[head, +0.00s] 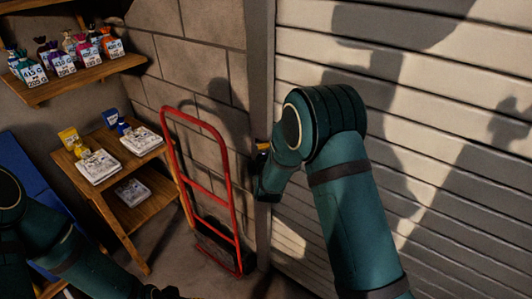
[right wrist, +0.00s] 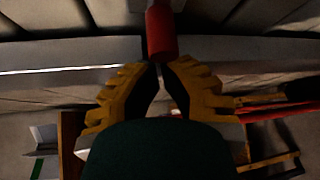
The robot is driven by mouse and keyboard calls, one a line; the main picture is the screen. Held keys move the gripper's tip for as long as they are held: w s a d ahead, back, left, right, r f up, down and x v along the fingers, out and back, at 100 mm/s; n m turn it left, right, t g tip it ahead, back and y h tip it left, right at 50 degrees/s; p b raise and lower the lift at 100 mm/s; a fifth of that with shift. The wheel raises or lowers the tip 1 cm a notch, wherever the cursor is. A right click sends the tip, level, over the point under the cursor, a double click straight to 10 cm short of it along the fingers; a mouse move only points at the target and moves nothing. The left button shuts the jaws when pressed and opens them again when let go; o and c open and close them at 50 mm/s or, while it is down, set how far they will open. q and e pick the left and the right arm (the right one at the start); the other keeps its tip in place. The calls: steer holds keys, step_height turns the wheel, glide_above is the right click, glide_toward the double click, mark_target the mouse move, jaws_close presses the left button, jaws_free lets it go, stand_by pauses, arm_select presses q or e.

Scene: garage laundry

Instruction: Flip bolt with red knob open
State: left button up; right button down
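The red knob (right wrist: 161,32) is a short cylinder at the top centre of the right wrist view, against a grey metal strip. My right gripper (right wrist: 158,66) has its yellow fingers drawn together, with tips almost touching just below the knob's end and nothing visible between them. In the head view a bit of yellow on my right gripper (head: 263,147) shows at the door frame, mostly behind my arm, which hides the bolt and knob. My left arm enters at lower left; its fingers are out of the picture.
A ribbed roller door (head: 440,150) fills the right side. A red hand truck (head: 181,170) leans on the block wall left of the frame. A wooden shelf unit (head: 110,183) with folded items and a wall shelf (head: 85,78) with priced goods stand farther left.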

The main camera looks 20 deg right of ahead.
steer(key=shift+s+d, duration=0.8)
steer(key=shift+s, duration=0.2)
steer(key=shift+s+d, duration=0.75)
steer(key=shift+s, duration=0.25)
steer(key=shift+s, duration=0.1)
